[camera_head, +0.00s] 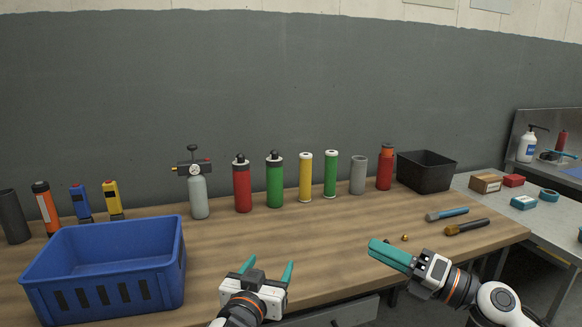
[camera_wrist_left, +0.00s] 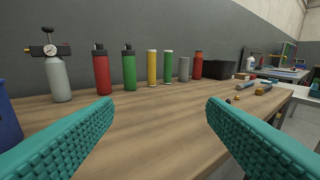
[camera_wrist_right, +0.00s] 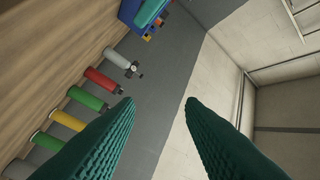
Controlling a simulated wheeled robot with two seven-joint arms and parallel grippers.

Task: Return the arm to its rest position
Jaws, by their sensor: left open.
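My left gripper (camera_head: 268,266) is open and empty above the front of the wooden table, right of the blue crate. In the left wrist view its teal fingers (camera_wrist_left: 160,105) are wide apart with only table and bottles beyond. My right gripper (camera_head: 378,250) is over the table's front right edge, its fingers pointing left in the head view. In the right wrist view its fingers (camera_wrist_right: 159,102) are apart with nothing between them. Neither gripper touches any object.
A blue crate (camera_head: 60,303) stands at the front left. Along the back stand a gauge cylinder (camera_head: 198,195), red (camera_head: 242,187) and green (camera_head: 275,183) bottles, several tubes and a black bin (camera_head: 426,171). Two tools (camera_head: 467,227) lie at right. The table's middle is clear.

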